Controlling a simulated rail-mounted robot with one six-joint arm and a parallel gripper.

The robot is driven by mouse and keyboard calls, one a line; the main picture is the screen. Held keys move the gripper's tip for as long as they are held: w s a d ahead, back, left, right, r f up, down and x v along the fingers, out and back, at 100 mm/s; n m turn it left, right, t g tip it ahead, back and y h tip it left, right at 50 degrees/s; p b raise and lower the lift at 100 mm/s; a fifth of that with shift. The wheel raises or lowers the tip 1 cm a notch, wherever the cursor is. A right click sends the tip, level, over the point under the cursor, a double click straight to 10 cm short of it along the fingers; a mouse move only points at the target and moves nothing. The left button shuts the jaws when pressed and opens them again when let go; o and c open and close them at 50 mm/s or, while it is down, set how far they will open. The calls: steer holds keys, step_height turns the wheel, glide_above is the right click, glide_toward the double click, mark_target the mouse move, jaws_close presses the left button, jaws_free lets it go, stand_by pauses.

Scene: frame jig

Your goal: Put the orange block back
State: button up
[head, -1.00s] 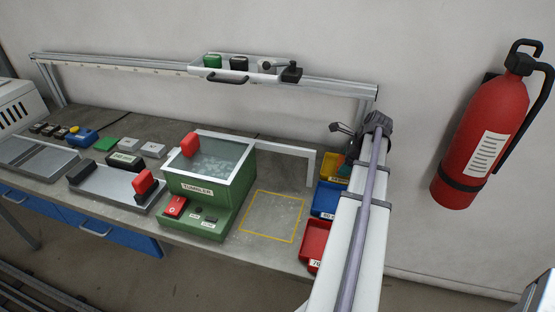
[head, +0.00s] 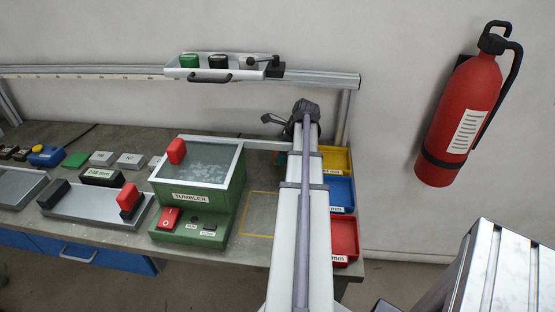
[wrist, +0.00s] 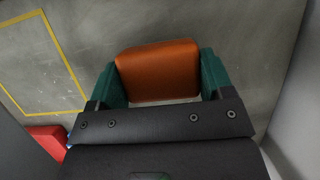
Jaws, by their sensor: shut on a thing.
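An orange block (wrist: 158,71) sits between the two green fingers of my gripper (wrist: 158,80) in the wrist view. The fingers are shut on its left and right sides. The grey benchtop shows beyond the block; I cannot tell how high above it the block is held. In the head view the block is hidden behind my arm, and the dark wrist shows at the back of the bench, left of the coloured trays. A yellow outlined square (head: 260,214) on the bench is empty where visible, and also shows at the left in the wrist view (wrist: 38,65).
A green tumbler (head: 198,195) stands left of the outline. Yellow (head: 338,160), blue (head: 341,194) and red (head: 344,236) trays line the bench's right end. A raised rail (head: 120,73) with a holder (head: 220,72) spans the back. A fire extinguisher (head: 460,120) hangs right.

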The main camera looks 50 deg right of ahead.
step_height(320, 180, down, 3)
steer(key=shift+r+b, duration=0.1)
steer(key=shift+b, duration=0.5)
steer(key=shift+r, duration=0.3)
steer(key=shift+f, duration=0.2)
steer(key=o, duration=1.1)
steer(key=p+v, duration=1.1)
steer(key=v, duration=0.1)
steer(key=shift+r+p, duration=0.15)
steer(key=shift+p, duration=0.15)
